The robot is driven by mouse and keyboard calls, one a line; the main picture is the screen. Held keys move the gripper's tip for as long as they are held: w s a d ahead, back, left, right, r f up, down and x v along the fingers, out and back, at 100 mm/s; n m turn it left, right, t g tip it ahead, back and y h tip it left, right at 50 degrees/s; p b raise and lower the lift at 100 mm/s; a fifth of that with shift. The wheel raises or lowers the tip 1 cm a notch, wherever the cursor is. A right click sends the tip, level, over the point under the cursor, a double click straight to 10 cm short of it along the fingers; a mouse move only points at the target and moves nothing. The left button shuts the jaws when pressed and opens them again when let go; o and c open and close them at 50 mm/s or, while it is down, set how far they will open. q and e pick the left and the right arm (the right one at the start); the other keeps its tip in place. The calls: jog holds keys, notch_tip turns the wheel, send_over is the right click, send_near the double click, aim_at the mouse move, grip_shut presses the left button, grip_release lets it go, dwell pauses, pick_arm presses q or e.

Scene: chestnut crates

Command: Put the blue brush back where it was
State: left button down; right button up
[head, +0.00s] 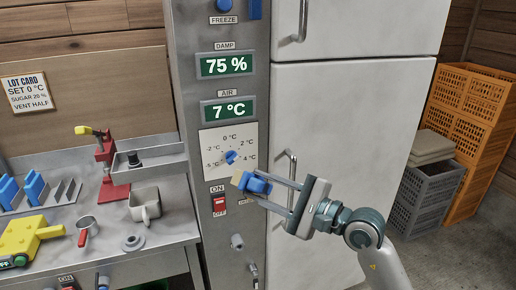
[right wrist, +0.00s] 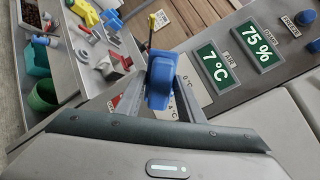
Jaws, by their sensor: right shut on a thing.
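In the right wrist view the brush (right wrist: 160,82) sits between the two fingers. In the head view the brush hides part of the panel right of the red switch (head: 219,204). My left gripper is not in view.
The left counter holds a yellow device (head: 24,240), a red press (head: 106,160), a cream mug (head: 145,204) and blue-handled tools (head: 34,186). A white fridge door (head: 345,130) stands right of the panel. Grey (head: 424,197) and orange crates (head: 474,116) stand at the right.

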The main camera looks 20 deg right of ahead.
jog(key=s+d+f+m+t+h+b, duration=0.1)
jog(key=s+d+f+m+t+h, duration=0.1)
jog(key=s+f, duration=0.8)
notch_tip(320, 180, down, 4)
jog(key=shift+d+r+h+b, duration=0.1)
jog(key=shift+d+h+b, duration=0.35)
jog(key=shift+d, duration=0.75)
jog(key=shift+a, duration=0.1)
